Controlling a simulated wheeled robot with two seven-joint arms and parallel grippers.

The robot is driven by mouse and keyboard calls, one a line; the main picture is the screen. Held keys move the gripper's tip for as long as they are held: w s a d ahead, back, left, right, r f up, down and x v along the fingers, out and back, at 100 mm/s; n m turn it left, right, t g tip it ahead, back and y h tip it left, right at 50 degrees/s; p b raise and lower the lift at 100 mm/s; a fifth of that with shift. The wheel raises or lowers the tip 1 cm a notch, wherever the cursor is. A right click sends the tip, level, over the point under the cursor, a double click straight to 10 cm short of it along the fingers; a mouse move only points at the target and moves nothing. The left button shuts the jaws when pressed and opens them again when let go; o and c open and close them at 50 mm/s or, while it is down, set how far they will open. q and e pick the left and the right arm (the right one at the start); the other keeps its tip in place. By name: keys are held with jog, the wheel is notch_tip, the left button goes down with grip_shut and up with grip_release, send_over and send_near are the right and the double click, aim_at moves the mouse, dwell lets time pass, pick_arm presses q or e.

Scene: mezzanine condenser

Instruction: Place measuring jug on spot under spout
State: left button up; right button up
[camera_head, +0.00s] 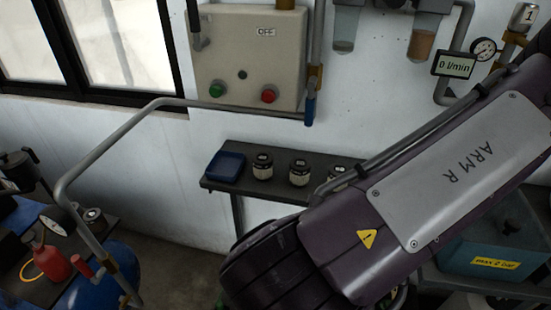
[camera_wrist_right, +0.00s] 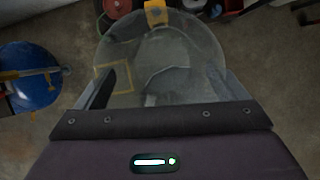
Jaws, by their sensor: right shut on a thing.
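In the right wrist view, a clear round vessel, which looks like the measuring jug (camera_wrist_right: 188,55), sits between the two fingers of my right gripper (camera_wrist_right: 166,86). The gripper is shut on it. A yellow square outline (camera_wrist_right: 130,76), which may be the marked spot, shows at the left through the clear wall; I cannot tell how far below it is. In the head view my right arm hides the right gripper and the jug. I cannot make out the spout for certain. My left gripper is in neither view.
A wall shelf (camera_head: 222,187) holds a blue tray (camera_head: 228,163) and several dark-lidded jars (camera_head: 299,172). A grey pipe (camera_head: 115,134) bends down at left, near a red bottle (camera_head: 50,262). A control box (camera_head: 248,60) hangs on the wall. A blue tank (camera_wrist_right: 30,78) stands left in the wrist view.

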jog(key=w+d+m+g, duration=0.4)
jog(key=d+m, duration=0.3)
jog(key=m, duration=0.9)
jog(key=w+d+f+m+g+y, duration=0.1)
jog(key=w+d+m+g, duration=0.3)
jog(key=m, duration=1.1)
jog(key=w+d, duration=0.3)
jog(key=d, duration=0.1)
jog(key=shift+w+m+g+y, duration=0.25)
jog(key=shift+m+g+y, duration=0.05)
jog(key=shift+m+g, duration=0.1)
jog(key=shift+s+d+f, duration=0.1)
jog(key=shift+d, duration=0.05)
